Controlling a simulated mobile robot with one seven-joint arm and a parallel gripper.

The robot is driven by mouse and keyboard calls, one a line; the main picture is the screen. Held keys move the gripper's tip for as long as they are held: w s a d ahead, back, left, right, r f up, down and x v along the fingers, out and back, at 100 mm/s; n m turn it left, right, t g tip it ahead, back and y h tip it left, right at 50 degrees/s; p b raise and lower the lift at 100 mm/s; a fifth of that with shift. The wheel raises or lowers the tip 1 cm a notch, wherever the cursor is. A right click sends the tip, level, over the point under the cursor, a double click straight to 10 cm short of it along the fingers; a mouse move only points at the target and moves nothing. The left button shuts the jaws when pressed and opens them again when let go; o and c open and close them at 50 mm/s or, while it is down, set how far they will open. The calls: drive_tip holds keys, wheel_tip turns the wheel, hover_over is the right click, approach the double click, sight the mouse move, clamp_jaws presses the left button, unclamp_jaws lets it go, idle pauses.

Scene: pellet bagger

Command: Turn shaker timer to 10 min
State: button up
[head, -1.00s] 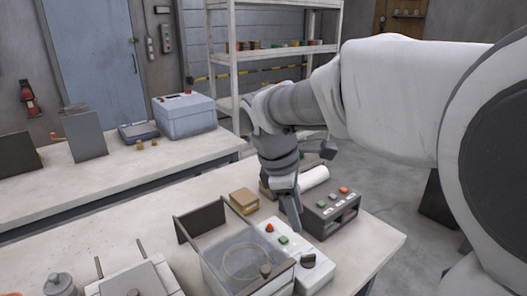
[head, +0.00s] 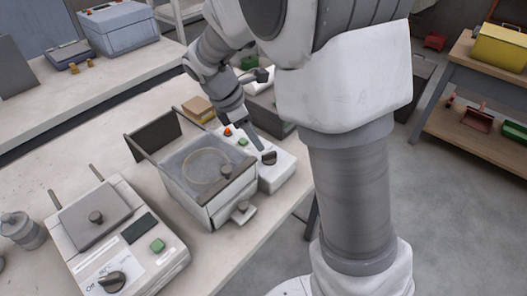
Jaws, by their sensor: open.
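The shaker appears to be the white unit with a clear-lidded box (head: 207,172) and a round ring inside. Its white control panel (head: 280,178) on the right side carries an orange button, a green button and a dark timer knob (head: 269,158). The knob's pointer setting is too small to read. One finger shows clearly; the other is hard to make out. I cannot tell whether the finger touches the panel.
A second white device (head: 127,240) with a lid, green button and dark knob stands front left. A small box (head: 198,107) lies behind the shaker. A grey box-shaped unit (head: 268,112) stands just behind the panel, partly hidden by my arm.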

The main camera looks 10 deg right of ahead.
sight(266, 154)
drive_tip(key=x, duration=0.6)
drive_tip(key=shift+d+f+b, duration=0.1)
drive_tip(key=shift+f+b, duration=0.15)
drive_tip(key=shift+b, duration=0.15)
drive_tip(key=shift+c, duration=0.2)
clamp_jaws()
